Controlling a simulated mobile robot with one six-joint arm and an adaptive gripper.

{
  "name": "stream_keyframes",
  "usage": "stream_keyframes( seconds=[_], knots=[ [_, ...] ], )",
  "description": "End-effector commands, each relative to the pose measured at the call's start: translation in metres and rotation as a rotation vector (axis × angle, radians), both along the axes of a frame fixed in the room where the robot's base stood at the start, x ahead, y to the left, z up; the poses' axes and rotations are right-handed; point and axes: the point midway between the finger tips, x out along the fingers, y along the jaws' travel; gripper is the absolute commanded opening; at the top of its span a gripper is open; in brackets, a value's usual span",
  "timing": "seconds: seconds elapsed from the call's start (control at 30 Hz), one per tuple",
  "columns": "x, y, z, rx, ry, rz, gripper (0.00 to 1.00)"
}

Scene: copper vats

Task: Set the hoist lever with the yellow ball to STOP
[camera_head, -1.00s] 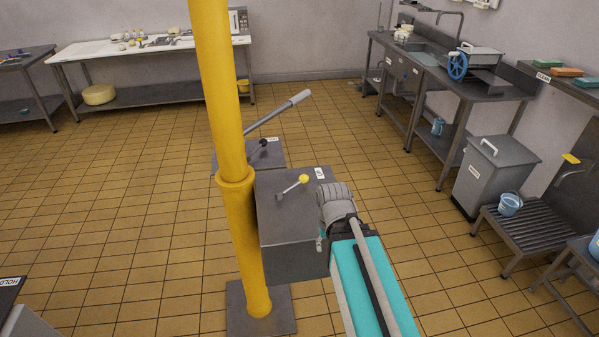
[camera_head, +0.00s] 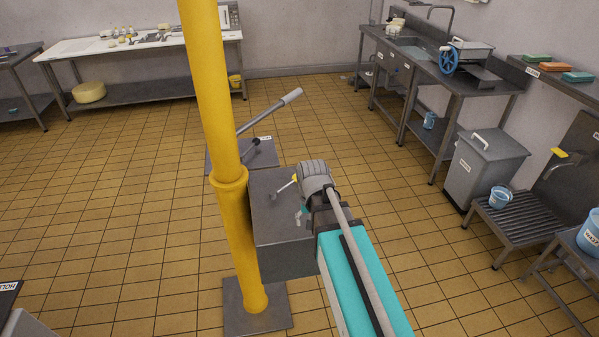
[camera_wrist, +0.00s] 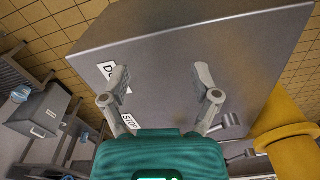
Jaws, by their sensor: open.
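The hoist lever is a short rod with a yellow ball (camera_head: 294,178) at its tip, on top of a grey metal box (camera_head: 285,238). In the head view it slants up and right from its pivot. My gripper (camera_head: 302,214) is just in front of the ball, over the box; contact cannot be told. In the wrist view my gripper (camera_wrist: 162,82) is open, with nothing visible between its fingers. The STOP label (camera_wrist: 130,121) shows near the left finger, below another, partly hidden label (camera_wrist: 107,71). A grey lever part (camera_wrist: 230,121) is right of the fingers; no ball shows there.
A thick yellow post (camera_head: 236,215) stands at the box's left. A second, longer lever with a grey handle (camera_head: 291,97) and a black knob (camera_head: 257,141) are behind. A grey bin (camera_head: 484,165) and slatted bench (camera_head: 515,215) stand right. Tiled floor is free at left.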

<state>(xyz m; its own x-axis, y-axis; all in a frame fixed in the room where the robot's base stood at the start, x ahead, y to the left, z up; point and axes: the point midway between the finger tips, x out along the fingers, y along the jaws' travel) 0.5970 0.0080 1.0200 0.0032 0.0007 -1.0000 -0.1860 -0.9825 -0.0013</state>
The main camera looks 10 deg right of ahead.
Motion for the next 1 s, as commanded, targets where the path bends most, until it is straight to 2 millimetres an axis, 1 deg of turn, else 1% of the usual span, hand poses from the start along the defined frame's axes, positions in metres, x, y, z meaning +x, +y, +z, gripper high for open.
stream_keyframes(
  seconds=[0.03, 0.17, 0.2, 0.27, 0.3, 0.4, 0.5, 0.6, 0.7, 0.8, 1.0],
  knots=[
    [0.026, -0.001, 0.017, 0.001, -0.001, -0.049, 0.79],
    [0.077, -0.002, 0.041, 0.004, -0.004, -0.206, 0.79],
    [0.093, -0.003, 0.049, 0.005, -0.005, -0.257, 0.79],
    [0.117, -0.004, 0.06, 0.007, -0.005, -0.336, 0.79],
    [0.133, -0.004, 0.068, 0.008, -0.006, -0.387, 0.79],
    [0.169, -0.006, 0.084, 0.012, -0.007, -0.51, 0.79],
    [0.198, -0.007, 0.097, 0.014, -0.008, -0.614, 0.79],
    [0.219, -0.009, 0.106, 0.016, -0.008, -0.692, 0.79],
    [0.231, -0.009, 0.11, 0.017, -0.008, -0.744, 0.79],
    [0.237, -0.01, 0.112, 0.018, -0.009, -0.769, 0.79],
    [0.236, -0.01, 0.111, 0.018, -0.009, -0.775, 0.79]
  ],
)
